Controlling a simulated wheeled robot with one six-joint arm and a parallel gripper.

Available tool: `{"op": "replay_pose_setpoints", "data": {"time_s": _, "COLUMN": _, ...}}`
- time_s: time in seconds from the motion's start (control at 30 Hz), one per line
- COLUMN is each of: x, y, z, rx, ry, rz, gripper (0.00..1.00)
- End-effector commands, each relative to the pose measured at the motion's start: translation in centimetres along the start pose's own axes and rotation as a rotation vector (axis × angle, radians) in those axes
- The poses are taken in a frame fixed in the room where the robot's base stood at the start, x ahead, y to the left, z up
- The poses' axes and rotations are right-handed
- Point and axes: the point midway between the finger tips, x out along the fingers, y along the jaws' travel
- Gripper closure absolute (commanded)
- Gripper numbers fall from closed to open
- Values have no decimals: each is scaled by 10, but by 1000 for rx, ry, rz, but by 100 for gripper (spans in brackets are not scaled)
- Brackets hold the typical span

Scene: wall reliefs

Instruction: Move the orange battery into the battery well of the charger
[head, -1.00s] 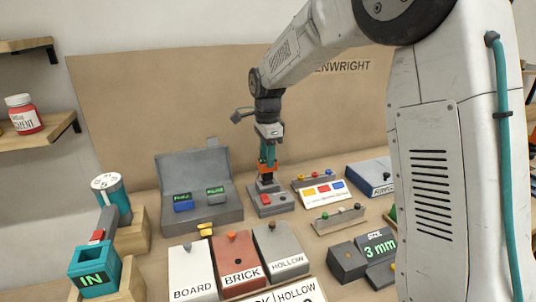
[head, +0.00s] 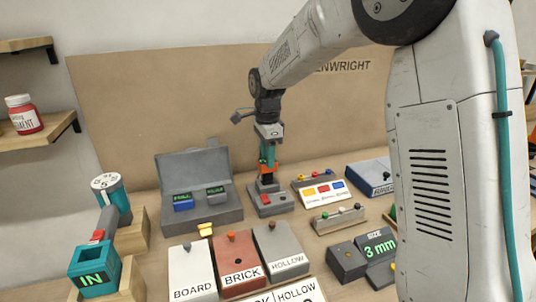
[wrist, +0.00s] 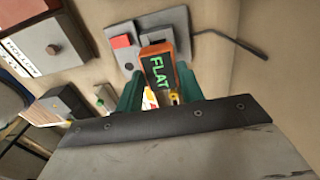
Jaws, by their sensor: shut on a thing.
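My gripper (head: 267,157) points down over a grey unit with a red square (head: 268,201) at the back middle of the bench. Its teal fingers are shut on the orange battery (wrist: 157,65), which reads FLAT in green in the wrist view. The grey unit also shows behind the battery in the wrist view (wrist: 172,20). A dark part shows below the orange one in the head view; I cannot tell whether the battery touches the unit. An open grey case (head: 222,219) to the left holds a blue and a grey block with green displays. No label marks the charger.
BOARD, BRICK (head: 240,262) and HOLLOW blocks stand in front. A panel with coloured squares (head: 324,191) and a pegged bar (head: 339,216) are at right. A black cable (wrist: 232,42) is near the unit.

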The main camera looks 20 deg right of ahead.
Motion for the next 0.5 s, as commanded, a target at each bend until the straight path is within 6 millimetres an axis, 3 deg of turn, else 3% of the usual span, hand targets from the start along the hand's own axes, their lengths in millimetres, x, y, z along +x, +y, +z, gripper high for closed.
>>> {"op": "replay_pose_setpoints", "data": {"time_s": 0.5, "x": 13, "y": 0, "z": 0, "rx": 0, "ry": 0, "rz": -1, "gripper": 98}}
